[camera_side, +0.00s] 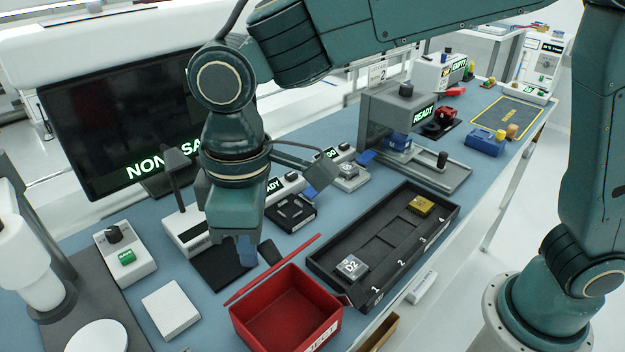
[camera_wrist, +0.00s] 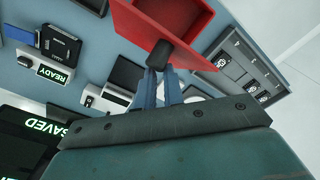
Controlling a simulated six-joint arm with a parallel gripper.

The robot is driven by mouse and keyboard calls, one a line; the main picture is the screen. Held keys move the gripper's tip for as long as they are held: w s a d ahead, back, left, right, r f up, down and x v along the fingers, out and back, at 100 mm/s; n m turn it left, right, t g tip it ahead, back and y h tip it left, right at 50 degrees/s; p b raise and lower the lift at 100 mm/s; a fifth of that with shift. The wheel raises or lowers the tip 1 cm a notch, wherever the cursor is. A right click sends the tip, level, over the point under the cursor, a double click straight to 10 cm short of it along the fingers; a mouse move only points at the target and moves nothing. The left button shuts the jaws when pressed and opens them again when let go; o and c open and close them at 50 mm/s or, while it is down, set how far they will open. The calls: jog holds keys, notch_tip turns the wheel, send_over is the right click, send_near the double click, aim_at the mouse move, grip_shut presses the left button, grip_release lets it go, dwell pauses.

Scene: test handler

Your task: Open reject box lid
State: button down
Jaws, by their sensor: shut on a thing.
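The red reject box (camera_side: 287,312) stands at the front of the bench, and I can see into its empty interior. Its red lid (camera_side: 272,270) stands raised along the far edge, seen nearly edge-on. In the wrist view the lid (camera_wrist: 132,24) is a red strip beside the box interior (camera_wrist: 175,14). A black handle (camera_side: 269,252) sticks out from the lid's outer face. My gripper (camera_side: 248,252) is behind the lid, pointing down. In the wrist view its blue fingers (camera_wrist: 164,76) are shut on the black handle (camera_wrist: 172,54), which partly hides their tips.
A black tray (camera_side: 318,262) with numbered slots stands right of the box, holding a grey D2 part (camera_side: 351,267) and a gold part (camera_side: 420,205). A white block (camera_side: 171,309) lies to the left. A dark monitor (camera_side: 115,125) and a grey READY station (camera_side: 385,112) stand behind.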

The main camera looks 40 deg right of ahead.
jog(key=shift+m+h, duration=0.3)
jog(key=w, duration=0.1)
jog(key=w+d, duration=0.1)
jog(key=w, duration=0.1)
jog(key=w+f, duration=0.1)
jog(key=shift+w+d, duration=0.2)
jog(key=shift+d, duration=0.15)
jog(key=c, duration=2)
grip_release()
jog(key=shift+w, duration=0.15)
jog(key=o, duration=0.7)
jog(key=shift+d, duration=0.1)
